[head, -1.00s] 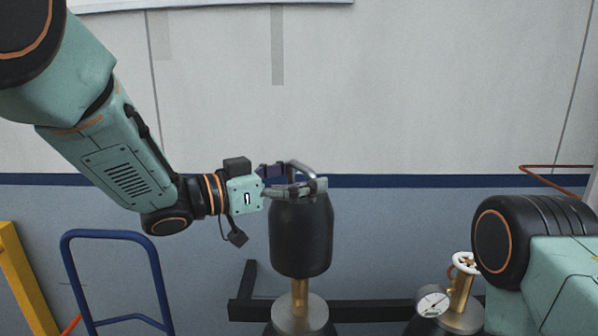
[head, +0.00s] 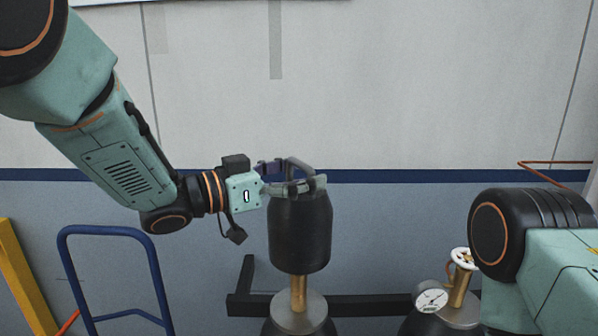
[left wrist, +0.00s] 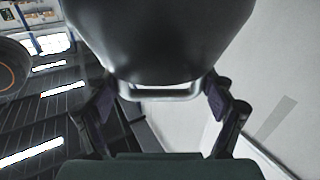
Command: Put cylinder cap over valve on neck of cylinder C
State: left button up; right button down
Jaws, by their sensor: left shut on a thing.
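The black cylinder cap (head: 300,236) hangs upright, open end down, in the head view. My left gripper (head: 293,180) is shut on its top end. The cap's lower rim is at the top of a brass valve stem (head: 299,294), whose lower part shows below it. The stem rises from the grey neck (head: 299,313) of a dark cylinder; no letter is readable. Whether the rim surrounds the valve top or is in front of it, I cannot tell. In the left wrist view the cap (left wrist: 160,40) fills the top middle between the fingers (left wrist: 160,105). My right gripper is out of view.
To the right stands another cylinder with a brass valve, a white handwheel (head: 464,258) and a gauge (head: 431,298). A dark rack bar (head: 375,306) runs behind the cylinders. A blue tube frame (head: 110,230) and a yellow post (head: 25,285) stand left. My right arm is at right.

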pick_arm(q)
jog(key=shift+s+d+r, duration=0.15)
jog(key=shift+r, duration=0.05)
dwell(0.3)
jog(key=shift+w+a+f, duration=0.1)
jog(key=shift+w+a, duration=0.1)
jog(key=shift+a, duration=0.1)
jog(key=shift+s+d, duration=0.15)
jog(key=shift+d, duration=0.05)
jog(key=shift+a+p, duration=0.25)
jog(key=shift+p, duration=0.25)
jog(key=shift+d, duration=0.1)
